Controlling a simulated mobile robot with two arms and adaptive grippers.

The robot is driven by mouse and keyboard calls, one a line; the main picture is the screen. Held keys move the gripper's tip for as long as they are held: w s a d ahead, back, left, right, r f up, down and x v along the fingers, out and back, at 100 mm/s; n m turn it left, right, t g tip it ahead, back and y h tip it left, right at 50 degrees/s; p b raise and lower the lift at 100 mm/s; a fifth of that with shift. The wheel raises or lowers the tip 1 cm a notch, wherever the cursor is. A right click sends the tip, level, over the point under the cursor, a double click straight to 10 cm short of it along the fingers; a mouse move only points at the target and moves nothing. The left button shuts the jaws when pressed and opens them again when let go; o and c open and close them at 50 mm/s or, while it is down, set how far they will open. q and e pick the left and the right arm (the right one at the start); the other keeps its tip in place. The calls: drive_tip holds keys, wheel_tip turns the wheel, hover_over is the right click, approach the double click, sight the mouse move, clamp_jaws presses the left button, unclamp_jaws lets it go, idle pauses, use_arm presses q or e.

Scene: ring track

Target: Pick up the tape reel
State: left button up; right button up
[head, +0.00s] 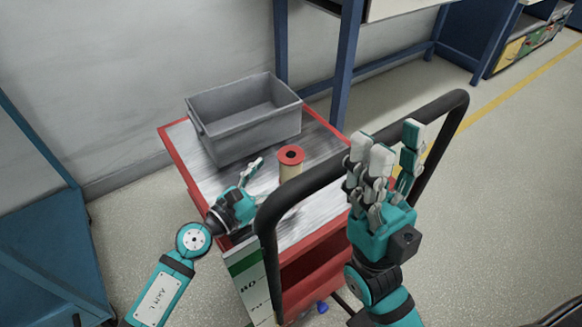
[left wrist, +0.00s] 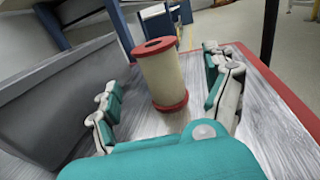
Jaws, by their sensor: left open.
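The tape reel stands upright on the cart top, a pale spool with red end discs. In the head view the reel (head: 290,172) is right of my left gripper (head: 250,180). In the left wrist view the reel (left wrist: 160,78) stands ahead, between the spread fingers of my left gripper (left wrist: 165,100). That gripper is open and empty, with gaps to the reel on both sides. My right gripper (head: 385,160) is raised in front of the cart handle with its fingers pointing up, apart from each other and holding nothing.
The red cart (head: 172,150) has a worn grey top. A grey bin (head: 215,128) stands at its back, also left of the reel in the left wrist view (left wrist: 60,95). The black cart handle (head: 330,172) arches beside the reel. Blue furniture (head: 50,235) stands at left.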

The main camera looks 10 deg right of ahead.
sight(282, 169)
use_arm(q)
drive_tip(key=b+x, duration=0.1)
drive_tip(key=x, duration=0.5)
drive_tip(key=shift+a+r, duration=0.1)
drive_tip(key=c, duration=1.4)
